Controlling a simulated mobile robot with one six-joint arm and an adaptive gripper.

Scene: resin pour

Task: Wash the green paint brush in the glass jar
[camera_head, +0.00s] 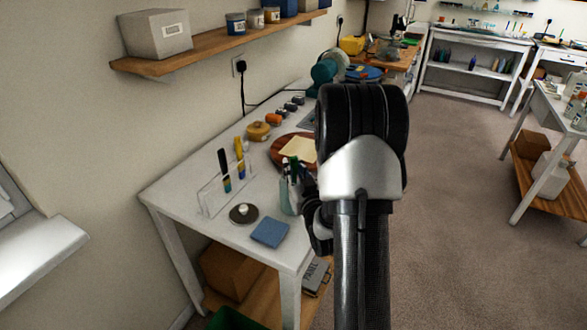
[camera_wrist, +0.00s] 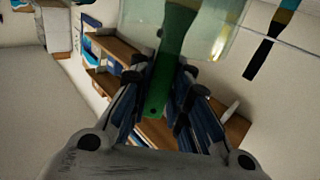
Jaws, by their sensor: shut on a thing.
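The green paint brush (camera_wrist: 168,70) is in the middle of the wrist view, its handle end between my fingers. My gripper (camera_wrist: 160,95) is shut on that handle. The clear glass jar (camera_wrist: 130,18) fills the top of the wrist view, and the brush's far part overlaps it. The brush head is not clear to see. In the head view the jar (camera_head: 290,198) stands on the white table, left of my arm, with dark and green handles showing at its top. My arm hides most of my gripper there.
A clear rack (camera_head: 212,198) with upright brushes stands left of the jar. A blue pad (camera_head: 270,233) and a dark round dish (camera_head: 243,214) lie in front. A round wooden board (camera_head: 282,150) with paper is behind. A wall shelf (camera_head: 210,46) hangs above the white table (camera_head: 165,188).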

